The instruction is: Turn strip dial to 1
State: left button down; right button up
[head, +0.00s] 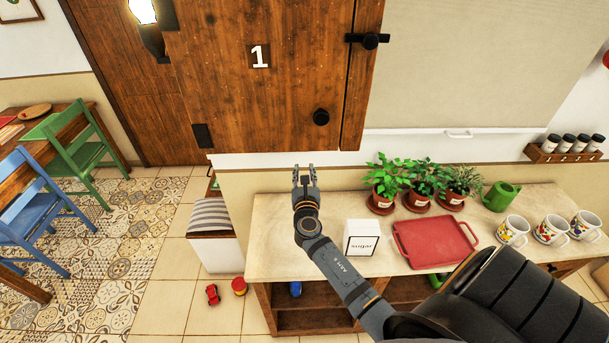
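A dark wooden panel (240,85) fills the upper middle of the head view. It bears a white plate with a black "1" (260,56). A round black knob (321,117) sits on the panel's lower right. Another black knob (370,41) is on the dark fitting at its upper right edge. I cannot tell which part is the strip dial. My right gripper (304,174) points up, below the panel and the lower knob. Its fingers are apart, with nothing between them, and it appears clear of the panel. My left gripper is out of view.
Below is a counter (270,245) with potted plants (422,178), a red tray (435,242), a white box (361,237), a green watering can (500,196) and mugs (551,229). A spice rack (565,153) hangs at right. Chairs (75,150) stand at left.

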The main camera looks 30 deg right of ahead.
jog(key=shift+v, duration=0.85)
